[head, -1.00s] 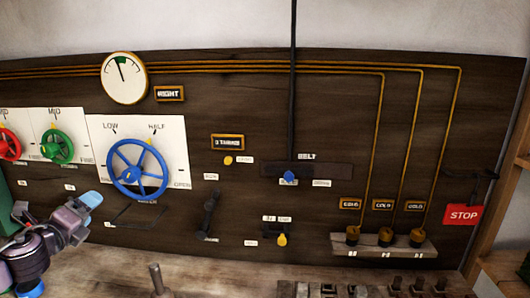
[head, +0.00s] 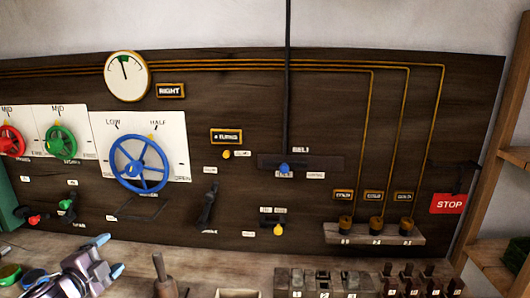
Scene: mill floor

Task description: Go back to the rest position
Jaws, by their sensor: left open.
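My left gripper (head: 110,255) is at the lower left of the head view, above the bench. Its two blue-tipped fingers are apart, with nothing seen between them. It is below the blue handwheel (head: 140,164) and apart from it. My right gripper does not show.
A dark panel carries a red wheel (head: 11,141), a green wheel (head: 61,141), a gauge (head: 126,76), a black lever (head: 208,207) and a red STOP sign (head: 449,203). A wooden-handled tool (head: 163,275), an open box (head: 238,293) and several small blocks stand along the bench front. Shelves are at right.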

